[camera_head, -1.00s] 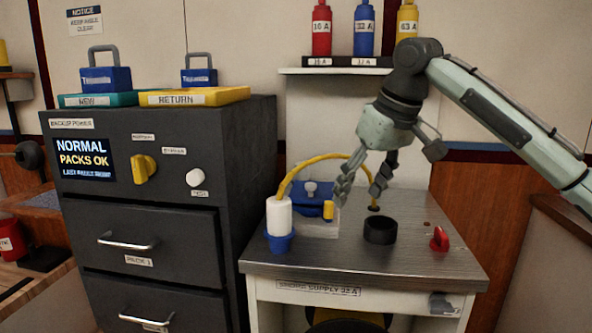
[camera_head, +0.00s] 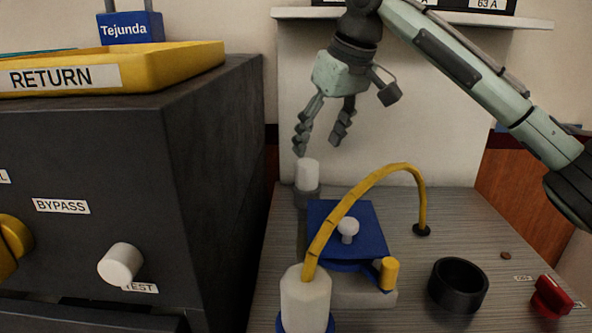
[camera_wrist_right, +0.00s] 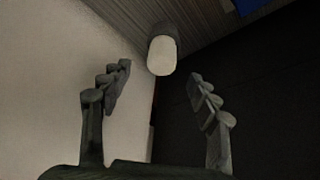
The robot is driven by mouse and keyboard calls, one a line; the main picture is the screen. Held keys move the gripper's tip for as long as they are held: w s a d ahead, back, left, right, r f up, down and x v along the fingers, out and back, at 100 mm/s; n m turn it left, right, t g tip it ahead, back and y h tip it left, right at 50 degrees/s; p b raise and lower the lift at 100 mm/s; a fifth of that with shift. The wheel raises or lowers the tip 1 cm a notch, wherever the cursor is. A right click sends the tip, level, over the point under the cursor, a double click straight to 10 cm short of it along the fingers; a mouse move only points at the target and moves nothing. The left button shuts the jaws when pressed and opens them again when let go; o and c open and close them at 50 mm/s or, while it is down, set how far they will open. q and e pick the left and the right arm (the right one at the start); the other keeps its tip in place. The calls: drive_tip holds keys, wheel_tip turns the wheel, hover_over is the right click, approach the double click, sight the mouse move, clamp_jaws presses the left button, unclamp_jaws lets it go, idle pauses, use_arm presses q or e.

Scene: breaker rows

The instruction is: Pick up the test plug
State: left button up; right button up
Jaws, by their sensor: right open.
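A small white plug (camera_head: 308,173) stands upright in a grey holder (camera_head: 307,195) at the back left of the bench top. In the right wrist view the white plug (camera_wrist_right: 162,55) shows ahead, between and beyond the fingertips. My right gripper (camera_head: 319,145) is open and empty, just above the plug and not around it. A larger white plug (camera_head: 305,299) with a yellow cable sits in a blue base at the front left. No label tells which is the test plug. My left gripper is not in view.
A blue box (camera_head: 347,230) with a white knob and a yellow cylinder (camera_head: 389,273) stands mid-bench. The yellow cable (camera_head: 385,170) arches over it. A black ring (camera_head: 458,284) and red switch (camera_head: 551,295) are at right. A dark cabinet (camera_head: 215,165) rises at left.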

sight(309, 163)
drive_tip(key=shift+w+a+f, duration=0.1)
drive_tip(key=shift+w+f, duration=0.05)
drive_tip(key=shift+f, duration=0.15)
drive_tip(key=x, duration=0.7)
drive_tip(key=shift+a, duration=0.15)
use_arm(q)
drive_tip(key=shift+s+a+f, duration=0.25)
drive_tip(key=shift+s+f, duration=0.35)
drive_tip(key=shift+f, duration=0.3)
use_arm(e)
drive_tip(key=c, duration=1.4)
drive_tip(key=shift+o, duration=0.2)
drive_tip(key=shift+r, duration=0.15)
